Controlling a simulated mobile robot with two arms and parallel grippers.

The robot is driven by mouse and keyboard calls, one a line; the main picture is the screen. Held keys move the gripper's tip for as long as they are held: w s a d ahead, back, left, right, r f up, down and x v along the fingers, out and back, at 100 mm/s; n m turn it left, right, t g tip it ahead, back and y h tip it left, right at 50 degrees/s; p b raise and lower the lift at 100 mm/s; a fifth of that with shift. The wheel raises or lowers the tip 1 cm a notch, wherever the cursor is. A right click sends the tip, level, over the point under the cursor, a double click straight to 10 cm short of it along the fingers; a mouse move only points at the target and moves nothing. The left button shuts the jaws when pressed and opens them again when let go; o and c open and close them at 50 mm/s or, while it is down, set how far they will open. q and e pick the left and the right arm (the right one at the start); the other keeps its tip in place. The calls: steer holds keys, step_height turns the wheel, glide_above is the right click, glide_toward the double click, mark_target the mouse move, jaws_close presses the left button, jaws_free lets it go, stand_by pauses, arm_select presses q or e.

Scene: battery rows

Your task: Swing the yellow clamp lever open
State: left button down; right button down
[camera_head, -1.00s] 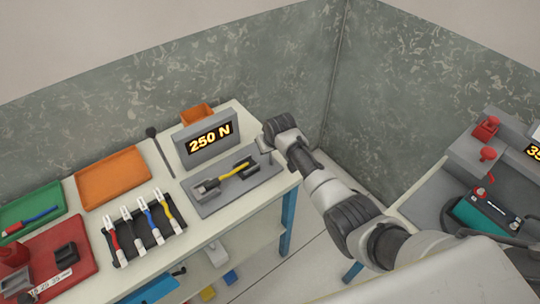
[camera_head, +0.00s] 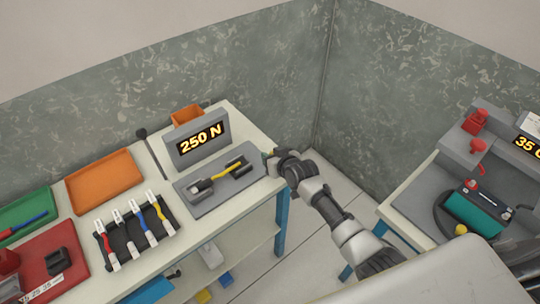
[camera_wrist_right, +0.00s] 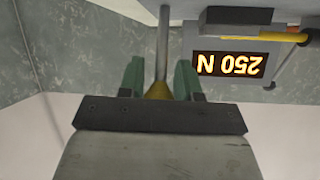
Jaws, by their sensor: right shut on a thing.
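My right gripper (camera_head: 272,162) is at the right end of the grey pull tester's base plate (camera_head: 208,206). In the right wrist view the gripper's green fingers (camera_wrist_right: 159,76) are shut on the yellow end of a lever (camera_wrist_right: 159,90), whose grey rod runs up between them. The lever is hidden behind the gripper in the head view. A yellow cable (camera_head: 219,174) lies between two dark holders on the tester; it also shows in the right wrist view (camera_wrist_right: 262,36).
The tester's 250 N display (camera_head: 199,142) stands behind the plate. A rack of cables (camera_head: 126,246), an orange tray (camera_head: 104,181) and a red tray (camera_head: 47,291) are to the left. A battery (camera_head: 473,215) and a yellow knob (camera_head: 460,229) are on the right bench. A floor gap separates the benches.

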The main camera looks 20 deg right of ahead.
steer(key=shift+s+d+f, duration=0.1)
steer(key=shift+s+f, duration=0.3)
steer(key=shift+f, duration=0.05)
steer(key=c, duration=0.9)
jaws_free()
steer(key=shift+r, duration=0.1)
steer(key=shift+o, duration=0.2)
steer(key=shift+r, duration=0.1)
steer(key=v, duration=1)
steer(key=shift+s+r, duration=0.2)
steer(key=shift+s, duration=0.1)
steer(key=shift+d, duration=0.1)
